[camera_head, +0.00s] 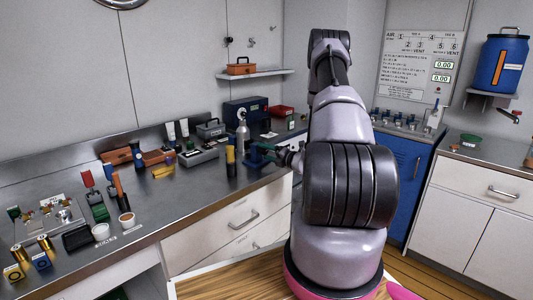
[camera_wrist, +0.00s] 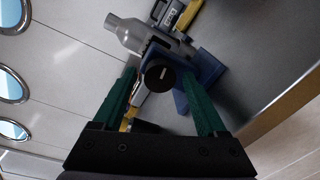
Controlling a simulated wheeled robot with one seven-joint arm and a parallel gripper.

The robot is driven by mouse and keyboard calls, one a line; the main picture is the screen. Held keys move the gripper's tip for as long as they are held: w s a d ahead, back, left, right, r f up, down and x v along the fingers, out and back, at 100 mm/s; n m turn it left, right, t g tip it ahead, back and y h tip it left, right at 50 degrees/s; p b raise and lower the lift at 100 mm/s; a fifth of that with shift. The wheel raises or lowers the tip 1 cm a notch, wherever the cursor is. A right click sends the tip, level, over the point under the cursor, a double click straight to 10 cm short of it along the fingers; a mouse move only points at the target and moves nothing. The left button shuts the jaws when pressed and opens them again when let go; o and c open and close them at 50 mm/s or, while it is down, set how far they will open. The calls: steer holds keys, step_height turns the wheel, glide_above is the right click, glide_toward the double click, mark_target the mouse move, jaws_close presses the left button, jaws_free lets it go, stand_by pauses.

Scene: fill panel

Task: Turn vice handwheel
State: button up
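The blue vice (camera_head: 254,160) stands on the steel bench near its front edge, left of my arm. In the wrist view the vice (camera_wrist: 207,67) is just beyond the fingers. Its dark round handwheel (camera_wrist: 160,74), with a pale mark on its face, points toward the camera. My gripper (camera_wrist: 158,82) is open, with one green finger on each side of the handwheel. A gap shows between the handwheel and each finger; depth and contact are unclear. In the head view my gripper (camera_head: 281,152) is small beside the vice and partly hidden by my arm.
Grey cases (camera_head: 197,155) and several tools fill the bench further left. White drawers (camera_head: 232,222) are below the bench edge.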

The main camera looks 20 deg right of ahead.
steer(key=v, duration=1)
steer(key=shift+s+d, duration=0.15)
steer(key=shift+s, duration=0.25)
steer(key=shift+r, duration=0.15)
steer(key=s+a+r+n+g+y, duration=0.2)
steer(key=a+r+n+g+y, duration=0.5)
steer(key=a+r+n, duration=0.85)
steer(key=s+a+r+n+g+h, duration=0.2)
steer(key=s+a+r+n+g, duration=0.45)
steer(key=s+a+n, duration=0.3)
steer(key=s+d+r+n+t+h, duration=0.2)
steer(key=s+r+n+t+h, duration=0.2)
steer(key=s+r+n+h, duration=0.4)
steer(key=s+r+n, duration=0.4)
steer(key=s+n, duration=0.1)
steer(key=n, duration=0.3)
steer(key=shift+d+h, duration=0.25)
steer(key=shift+h, duration=0.05)
